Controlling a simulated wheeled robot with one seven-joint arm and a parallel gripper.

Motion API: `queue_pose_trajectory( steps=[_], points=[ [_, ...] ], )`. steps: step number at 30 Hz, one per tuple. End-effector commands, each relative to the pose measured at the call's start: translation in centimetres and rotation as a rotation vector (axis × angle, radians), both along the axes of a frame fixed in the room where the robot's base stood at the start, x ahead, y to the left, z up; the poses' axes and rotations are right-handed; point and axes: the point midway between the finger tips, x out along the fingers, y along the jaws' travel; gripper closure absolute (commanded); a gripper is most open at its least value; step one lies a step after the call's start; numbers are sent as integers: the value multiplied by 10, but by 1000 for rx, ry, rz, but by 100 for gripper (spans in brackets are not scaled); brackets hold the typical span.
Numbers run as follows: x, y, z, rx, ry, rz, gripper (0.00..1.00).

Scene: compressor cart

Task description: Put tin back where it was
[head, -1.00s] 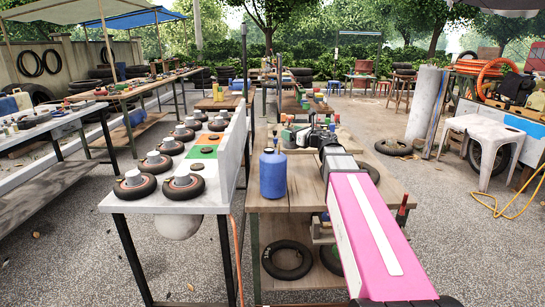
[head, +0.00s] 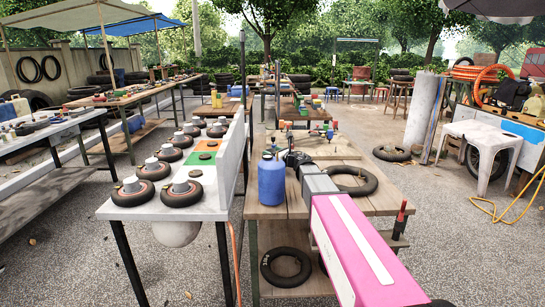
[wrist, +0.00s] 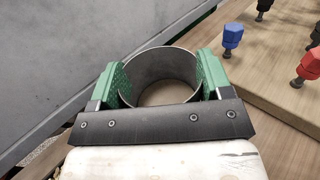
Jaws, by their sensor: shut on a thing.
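The tin (wrist: 160,62) is a round, grey, open-topped metal can in the wrist view. I look down into its mouth; the inside looks brownish low down. My gripper (wrist: 164,77) is shut on it, with a green pad against its left and right sides. In the head view my gripper (head: 292,158) is over the wooden bench (head: 290,215), just behind and right of a blue container (head: 271,182). The tin cannot be made out there. I cannot tell whether the tin touches the bench.
A grey upright panel (wrist: 50,60) stands left of the tin; it also shows in the head view (head: 233,150). A wooden board (wrist: 270,75) with blue and red knobs (wrist: 308,64) lies to the right. A black tyre (head: 368,187) lies on the bench right of my arm.

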Motion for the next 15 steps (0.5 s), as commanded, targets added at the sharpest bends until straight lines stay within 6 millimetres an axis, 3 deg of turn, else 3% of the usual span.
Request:
queue_pose_trajectory(
  steps=[3, 14, 15],
  points=[
    [0, 0, -10, 1, -1, 0, 54],
    [0, 0, -13, 1, -1, 0, 54],
    [0, 0, -13, 1, -1, 0, 15]
  ],
)
